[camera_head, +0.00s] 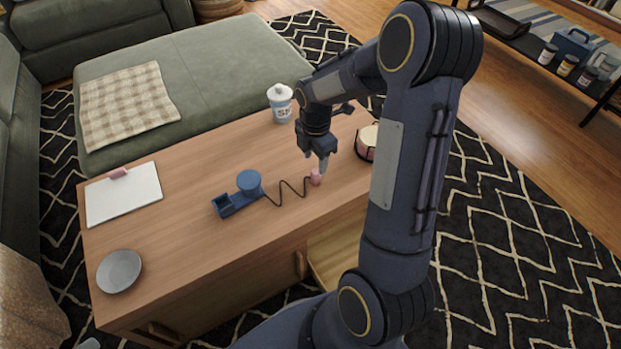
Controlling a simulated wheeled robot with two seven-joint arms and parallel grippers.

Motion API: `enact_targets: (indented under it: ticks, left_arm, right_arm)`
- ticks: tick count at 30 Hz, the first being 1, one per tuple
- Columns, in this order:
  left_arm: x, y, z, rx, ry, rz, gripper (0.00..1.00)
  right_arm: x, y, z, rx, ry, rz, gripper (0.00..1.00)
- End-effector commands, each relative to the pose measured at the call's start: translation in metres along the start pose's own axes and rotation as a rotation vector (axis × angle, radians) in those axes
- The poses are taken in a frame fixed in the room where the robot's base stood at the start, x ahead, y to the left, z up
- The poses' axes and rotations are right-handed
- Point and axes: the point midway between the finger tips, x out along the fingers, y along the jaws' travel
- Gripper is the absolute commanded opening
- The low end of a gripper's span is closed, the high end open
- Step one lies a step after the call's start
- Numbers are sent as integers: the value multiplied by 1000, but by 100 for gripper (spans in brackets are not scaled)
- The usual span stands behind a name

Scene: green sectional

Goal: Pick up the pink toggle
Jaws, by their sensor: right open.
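The pink toggle (316,178) is a small pink piece on the wooden table (190,237). A dark zigzag cord joins it to a blue device with a round top (248,182). My right gripper (320,165) points down right above the toggle, its fingertips at or very near it. The gripper is open. Whether the fingers touch the toggle cannot be told from this view. My left gripper is not in view.
A white jar (280,102) stands at the table's back edge. A clipboard (124,194) and a grey plate (119,271) lie at the left. The table between them is clear.

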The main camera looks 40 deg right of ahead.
Motion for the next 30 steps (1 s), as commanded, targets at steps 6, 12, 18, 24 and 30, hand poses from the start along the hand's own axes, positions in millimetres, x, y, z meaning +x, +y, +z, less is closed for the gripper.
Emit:
enact_targets:
  ticks: [6,12,18,24,30]
  left_arm:
    - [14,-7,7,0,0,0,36]
    - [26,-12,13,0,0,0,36]
    - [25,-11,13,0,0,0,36]
    - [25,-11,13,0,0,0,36]
    - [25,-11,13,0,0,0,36]
  right_arm:
    - [26,-4,-1,1,1,-1,50]
    - [54,-7,-1,2,2,-1,50]
    - [54,-6,-1,2,2,1,50]
    - [54,-6,-1,3,1,1,30]
    - [54,-6,-1,3,1,1,4]
